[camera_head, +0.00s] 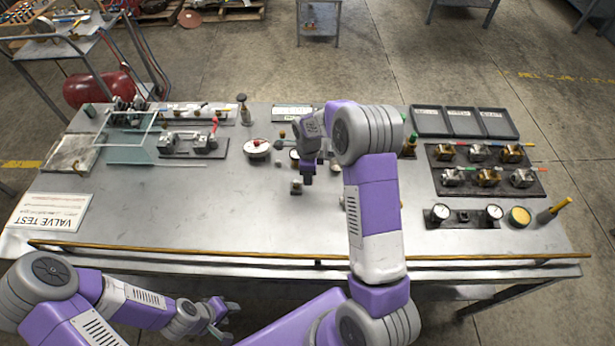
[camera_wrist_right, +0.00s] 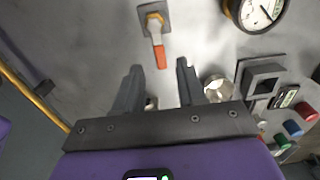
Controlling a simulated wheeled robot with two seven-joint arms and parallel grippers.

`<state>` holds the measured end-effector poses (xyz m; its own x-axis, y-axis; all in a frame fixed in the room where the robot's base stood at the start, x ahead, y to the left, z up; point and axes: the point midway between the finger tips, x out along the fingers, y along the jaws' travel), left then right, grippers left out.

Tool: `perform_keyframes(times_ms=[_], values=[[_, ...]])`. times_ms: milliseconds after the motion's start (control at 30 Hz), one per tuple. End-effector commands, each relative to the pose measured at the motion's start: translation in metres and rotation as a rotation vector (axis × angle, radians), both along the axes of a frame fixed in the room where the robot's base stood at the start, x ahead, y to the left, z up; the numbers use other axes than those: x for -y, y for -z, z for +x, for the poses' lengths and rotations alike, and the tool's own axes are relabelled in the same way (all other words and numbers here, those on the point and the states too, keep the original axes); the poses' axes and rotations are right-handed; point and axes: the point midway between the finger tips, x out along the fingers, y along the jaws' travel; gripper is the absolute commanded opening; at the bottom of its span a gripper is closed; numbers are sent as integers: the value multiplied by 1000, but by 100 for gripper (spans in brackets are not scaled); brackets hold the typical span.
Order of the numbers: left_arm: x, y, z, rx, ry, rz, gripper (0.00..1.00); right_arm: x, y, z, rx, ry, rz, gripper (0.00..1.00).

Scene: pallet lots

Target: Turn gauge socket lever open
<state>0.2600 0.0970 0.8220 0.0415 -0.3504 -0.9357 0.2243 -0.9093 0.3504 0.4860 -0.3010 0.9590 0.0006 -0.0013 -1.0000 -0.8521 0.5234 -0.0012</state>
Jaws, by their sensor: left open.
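In the right wrist view a small brass valve (camera_wrist_right: 153,20) sits on a grey square plate. Its orange-tipped lever (camera_wrist_right: 159,55) points down the picture toward my right gripper (camera_wrist_right: 158,75). The two fingers stand apart, with nothing gripped between the tips; the lever's end shows near the gap. I cannot tell its height above the bench. In the head view my right gripper (camera_head: 308,179) points down over the bench middle, and my forearm hides part of that area. A round dial gauge (camera_wrist_right: 260,10) shows at the wrist view's top right. My left gripper (camera_head: 222,310) is open below the bench's front edge.
A dark block with a square socket (camera_wrist_right: 262,80) and several coloured caps (camera_wrist_right: 293,128) lie right of my right gripper. A rack of valves (camera_head: 487,192) and a two-gauge stand (camera_head: 466,228) are at the bench's right. A brass rail (camera_head: 200,252) runs along the front.

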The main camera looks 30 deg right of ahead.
Motion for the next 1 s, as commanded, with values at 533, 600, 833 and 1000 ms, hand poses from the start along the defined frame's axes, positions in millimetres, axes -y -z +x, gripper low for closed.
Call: perform_keyframes(times_ms=[533, 600, 833, 1000], values=[[0, 0, 0, 1, 0, 0, 43, 0, 27, 0, 1, -1, 1, 38], [0, 0, 0, 1, 0, 0, 43, 0, 27, 0, 1, -1, 1, 28], [0, 0, 0, 0, 0, 0, 43, 0, 27, 0, 1, -1, 1, 0], [0, 1, 0, 0, 0, 0, 43, 0, 27, 0, 1, -3, 1, 0]])
